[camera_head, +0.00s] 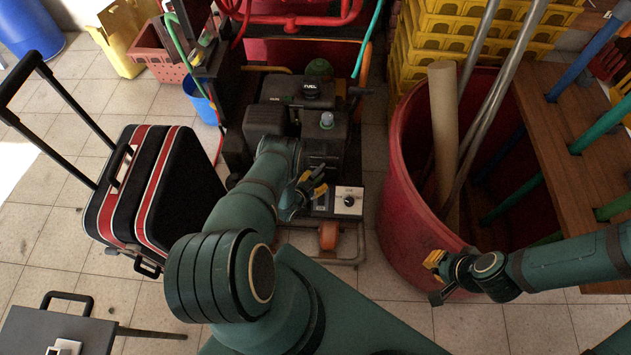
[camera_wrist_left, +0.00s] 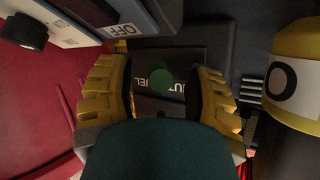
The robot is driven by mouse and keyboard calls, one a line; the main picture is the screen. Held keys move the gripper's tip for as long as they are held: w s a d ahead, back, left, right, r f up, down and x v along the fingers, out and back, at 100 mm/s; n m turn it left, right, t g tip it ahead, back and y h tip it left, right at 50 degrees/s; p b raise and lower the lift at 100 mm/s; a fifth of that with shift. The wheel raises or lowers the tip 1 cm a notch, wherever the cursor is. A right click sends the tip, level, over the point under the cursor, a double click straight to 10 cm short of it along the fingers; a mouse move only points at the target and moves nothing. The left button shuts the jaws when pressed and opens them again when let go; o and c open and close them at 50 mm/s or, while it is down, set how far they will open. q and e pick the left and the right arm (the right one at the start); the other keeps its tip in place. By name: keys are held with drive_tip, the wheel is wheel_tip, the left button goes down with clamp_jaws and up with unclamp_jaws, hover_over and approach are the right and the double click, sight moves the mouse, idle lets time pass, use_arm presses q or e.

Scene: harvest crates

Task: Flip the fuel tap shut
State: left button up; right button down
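The engine unit (camera_head: 322,150) stands on the tiled floor, with a black cap marked FUEL (camera_head: 312,89) on top. My left gripper (camera_head: 312,186) is at its front, beside a pale panel with a dark knob (camera_head: 348,201). In the left wrist view its yellow-padded fingers (camera_wrist_left: 164,95) are open and apart, with nothing between the pads. Beyond them a small green round part (camera_wrist_left: 160,78) lies over a dark plate with partly hidden white letters (camera_wrist_left: 172,100). I cannot tell whether this is the fuel tap or how it is turned. My right gripper (camera_head: 440,276) is beside the red tub, its opening unclear.
The red tub (camera_head: 400,205) holding poles stands right of the engine. A black case with red stripes (camera_head: 150,190) stands to the left. An OFF label (camera_wrist_left: 122,30) and a yellow cylinder (camera_wrist_left: 296,75) flank the left gripper in the wrist view. Yellow crates (camera_head: 440,40) are behind.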

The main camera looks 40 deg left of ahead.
use_arm(q)
drive_tip(key=shift+s, duration=0.1)
drive_tip(key=v, duration=1.2)
